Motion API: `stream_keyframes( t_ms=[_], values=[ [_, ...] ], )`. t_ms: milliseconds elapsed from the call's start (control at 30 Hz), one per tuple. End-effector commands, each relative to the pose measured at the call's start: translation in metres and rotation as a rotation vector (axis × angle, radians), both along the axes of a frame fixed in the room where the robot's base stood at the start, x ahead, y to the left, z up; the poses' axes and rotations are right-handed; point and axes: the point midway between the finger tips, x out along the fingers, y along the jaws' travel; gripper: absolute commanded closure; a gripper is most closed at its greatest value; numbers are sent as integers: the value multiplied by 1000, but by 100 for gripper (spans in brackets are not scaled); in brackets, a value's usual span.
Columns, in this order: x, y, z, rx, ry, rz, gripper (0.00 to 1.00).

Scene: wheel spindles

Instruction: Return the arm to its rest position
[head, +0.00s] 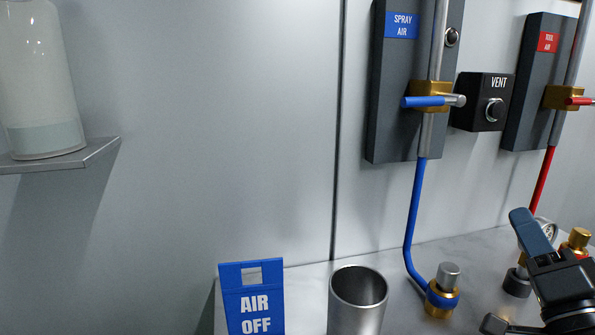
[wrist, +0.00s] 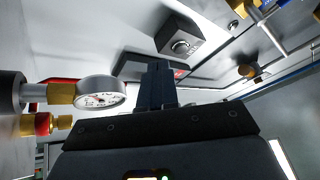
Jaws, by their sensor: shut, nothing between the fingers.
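My gripper (head: 520,218) is at the lower right of the head view, above the bench, its blue-grey fingers pointing up and to the left. In the wrist view the fingers (wrist: 157,84) stand together in the middle, closed with nothing held. Part of my arm is cut off by the right edge of the head view. In the head view the gripper overlaps the area beside a gauge (head: 549,230) and brass fitting (head: 577,241). The gauge also shows left of the fingers in the wrist view (wrist: 100,97).
A spray air panel (head: 388,130) with a blue-handled valve, a vent box (head: 482,102) and a tool air panel (head: 528,90) line the wall. A metal cup (head: 356,310), a blue AIR OFF sign (head: 253,305) and a hose fitting (head: 442,292) stand on the bench.

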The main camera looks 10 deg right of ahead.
Motion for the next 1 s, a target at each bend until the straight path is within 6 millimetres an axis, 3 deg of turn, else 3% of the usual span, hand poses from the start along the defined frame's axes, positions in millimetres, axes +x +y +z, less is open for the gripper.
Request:
stream_keyframes(
  t_ms=[33,200,500,733,1000],
  values=[
    [-11,8,-21,-41,57,-10,100],
    [-50,36,-76,-187,214,-33,100],
    [-138,86,-148,-438,459,-21,100],
    [-215,124,-180,-621,620,29,100],
    [-291,163,-190,-790,754,108,100]
  ],
)
